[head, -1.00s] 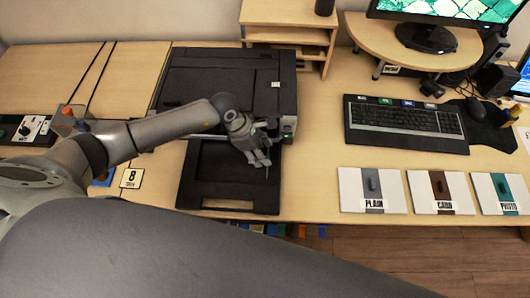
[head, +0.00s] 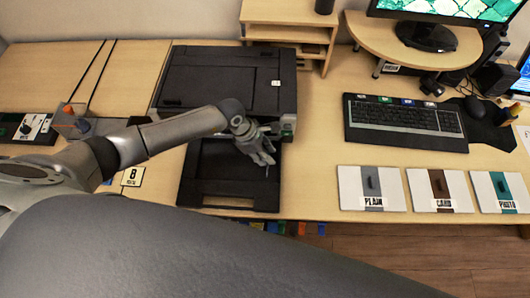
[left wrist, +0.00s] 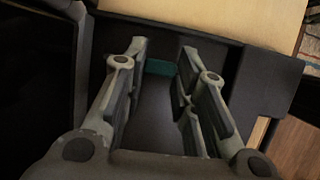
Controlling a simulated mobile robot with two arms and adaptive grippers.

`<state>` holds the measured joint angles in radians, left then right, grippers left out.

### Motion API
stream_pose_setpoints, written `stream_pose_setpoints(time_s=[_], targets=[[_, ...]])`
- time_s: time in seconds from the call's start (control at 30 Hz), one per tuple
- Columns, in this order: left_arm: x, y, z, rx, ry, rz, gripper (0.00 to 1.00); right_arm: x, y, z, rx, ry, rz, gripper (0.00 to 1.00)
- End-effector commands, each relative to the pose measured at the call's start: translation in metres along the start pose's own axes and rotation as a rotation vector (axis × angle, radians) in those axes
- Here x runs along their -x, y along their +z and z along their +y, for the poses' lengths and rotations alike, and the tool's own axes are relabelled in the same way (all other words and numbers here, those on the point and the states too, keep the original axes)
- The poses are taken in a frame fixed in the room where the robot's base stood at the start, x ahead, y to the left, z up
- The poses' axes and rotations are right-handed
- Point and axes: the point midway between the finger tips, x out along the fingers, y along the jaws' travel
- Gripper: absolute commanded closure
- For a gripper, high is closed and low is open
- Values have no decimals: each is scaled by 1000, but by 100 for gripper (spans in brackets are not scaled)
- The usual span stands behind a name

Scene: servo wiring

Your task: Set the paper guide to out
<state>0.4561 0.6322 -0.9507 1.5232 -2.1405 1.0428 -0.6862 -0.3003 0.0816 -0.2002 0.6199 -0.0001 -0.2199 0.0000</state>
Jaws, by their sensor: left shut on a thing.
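The printer (head: 215,75) is a black box on the desk, with its black paper tray (head: 203,190) drawn out toward the front edge. My left gripper (head: 267,162) reaches over the right part of the tray. In the left wrist view, my left gripper (left wrist: 161,52) has its fingertips on either side of a teal piece (left wrist: 160,67), which looks like the paper guide. The gripper is shut on it, with the fingers held apart by its width. In the head view the fingers mostly hide this piece. My right gripper is not in view.
A keyboard (head: 405,122) lies right of the printer. Three white cards or packs labelled PLAIN (head: 348,188), CARD (head: 420,190) and PHOTO (head: 486,190) lie at the front right. The desk between tray and PLAIN is clear.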

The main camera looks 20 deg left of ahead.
Motion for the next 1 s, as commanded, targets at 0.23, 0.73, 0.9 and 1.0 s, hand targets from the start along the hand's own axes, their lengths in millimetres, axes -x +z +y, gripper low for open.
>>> stream_pose_setpoints(time_s=[0.23,0.73,0.9,1.0], targets=[[-3,4,0,-1,0,-2,100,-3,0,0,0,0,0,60],[-11,27,0,0,1,-1,67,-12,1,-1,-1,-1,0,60],[-11,27,0,0,1,0,52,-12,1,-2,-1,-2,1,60],[-11,27,0,0,0,0,52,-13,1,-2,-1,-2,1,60]])
